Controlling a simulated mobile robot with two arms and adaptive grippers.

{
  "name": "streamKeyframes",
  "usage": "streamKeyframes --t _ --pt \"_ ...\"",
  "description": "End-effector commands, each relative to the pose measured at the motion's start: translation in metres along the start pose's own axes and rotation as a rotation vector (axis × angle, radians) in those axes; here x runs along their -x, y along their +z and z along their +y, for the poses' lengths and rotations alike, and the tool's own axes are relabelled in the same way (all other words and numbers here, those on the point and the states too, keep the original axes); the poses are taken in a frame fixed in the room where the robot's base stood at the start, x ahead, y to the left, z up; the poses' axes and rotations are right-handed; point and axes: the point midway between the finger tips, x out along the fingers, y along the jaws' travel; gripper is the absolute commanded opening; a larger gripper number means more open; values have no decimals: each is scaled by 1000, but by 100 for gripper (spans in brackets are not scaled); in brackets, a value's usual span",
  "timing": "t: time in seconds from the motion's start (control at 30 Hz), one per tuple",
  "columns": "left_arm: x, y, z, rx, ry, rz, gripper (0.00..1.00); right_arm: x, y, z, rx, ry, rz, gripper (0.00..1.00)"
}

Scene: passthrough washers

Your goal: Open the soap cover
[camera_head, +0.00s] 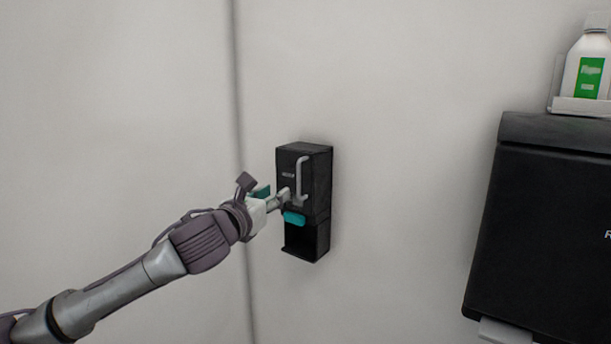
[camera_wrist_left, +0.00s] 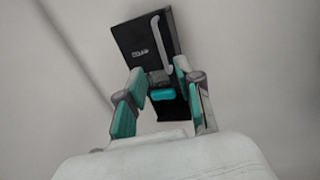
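A black soap dispenser (camera_head: 319,185) is mounted on the wall near the middle of the head view. Its front cover carries a light grey vertical handle (camera_head: 300,180), and a teal push bar (camera_head: 294,218) sits below. The dispenser also shows in the left wrist view (camera_wrist_left: 136,40), with its handle (camera_wrist_left: 161,42) at the cover's right side. My left gripper (camera_head: 284,194) is in front of the lower cover, close to the handle's lower end. In the left wrist view its two fingers (camera_wrist_left: 158,84) are apart, with nothing seen held between them. Contact with the handle cannot be told. My right gripper is out of view.
A large black dispenser (camera_head: 550,235) is on the wall at the right, with white paper (camera_head: 505,331) below it. A white bottle with a green label (camera_head: 588,62) stands in a holder above. The wall between the dispensers is bare.

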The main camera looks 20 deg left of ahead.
Motion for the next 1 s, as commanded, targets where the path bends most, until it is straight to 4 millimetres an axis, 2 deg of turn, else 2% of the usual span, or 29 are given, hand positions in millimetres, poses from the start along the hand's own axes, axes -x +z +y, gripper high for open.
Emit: streamKeyframes --t 0.2,0.5,0.7,1.0 --pt "-47 3 -1 5 -1 0 35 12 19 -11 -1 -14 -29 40" --pt "-103 2 -1 6 0 -1 35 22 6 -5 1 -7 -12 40" --pt "-119 1 -1 5 0 -1 35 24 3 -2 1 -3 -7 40" --pt "-122 1 -1 4 -2 -2 35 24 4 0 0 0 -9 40"
